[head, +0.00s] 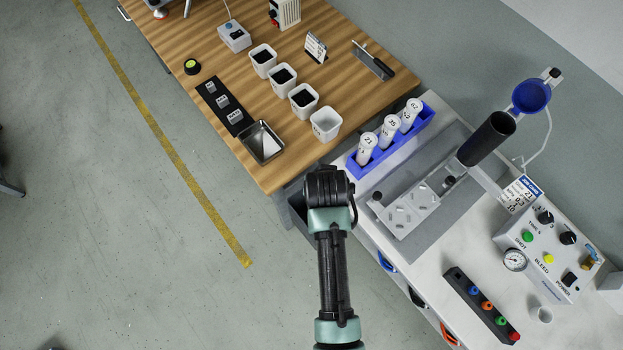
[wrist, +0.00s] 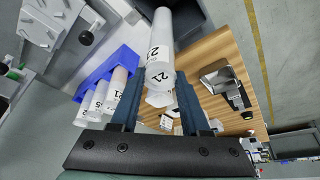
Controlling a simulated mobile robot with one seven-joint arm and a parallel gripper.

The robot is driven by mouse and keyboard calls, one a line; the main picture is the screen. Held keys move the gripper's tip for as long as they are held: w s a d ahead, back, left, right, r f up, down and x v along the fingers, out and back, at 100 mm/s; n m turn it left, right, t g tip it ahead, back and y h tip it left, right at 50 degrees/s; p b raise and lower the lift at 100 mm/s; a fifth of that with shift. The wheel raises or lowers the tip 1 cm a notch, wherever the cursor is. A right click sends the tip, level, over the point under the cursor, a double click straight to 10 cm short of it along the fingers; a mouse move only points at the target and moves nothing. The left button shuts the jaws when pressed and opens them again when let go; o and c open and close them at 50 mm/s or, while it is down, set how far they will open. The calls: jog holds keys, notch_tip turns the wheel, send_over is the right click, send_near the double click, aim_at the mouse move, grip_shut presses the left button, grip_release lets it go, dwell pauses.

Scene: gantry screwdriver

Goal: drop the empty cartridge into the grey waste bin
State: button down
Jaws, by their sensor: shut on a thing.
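My gripper (wrist: 158,88) is shut on a white cartridge (wrist: 160,45) marked 21, seen in the wrist view. The cartridge extends beyond the fingers, clear of the blue rack. In the head view my wrist hides the fingers and the cartridge. A dark grey bin (head: 297,203) shows partly behind my wrist, in the gap between the wooden table and the pale bench. A dark grey box-like surface (wrist: 192,16), perhaps this bin, lies near the cartridge's far end in the wrist view. I cannot tell whether the cartridge is over its opening.
A blue rack (head: 397,144) holds three cartridges on the pale bench, right of my wrist. A dispensing fixture (head: 408,213) with a black barrel stands beyond it. The wooden table (head: 222,62) carries several white cups and a metal tray (head: 262,143). Open floor lies left.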

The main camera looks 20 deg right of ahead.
notch_tip(320, 180, down, 6)
jog(key=b, duration=0.6)
jog(key=shift+c, duration=1.5)
grip_release()
jog(key=v, duration=1.3)
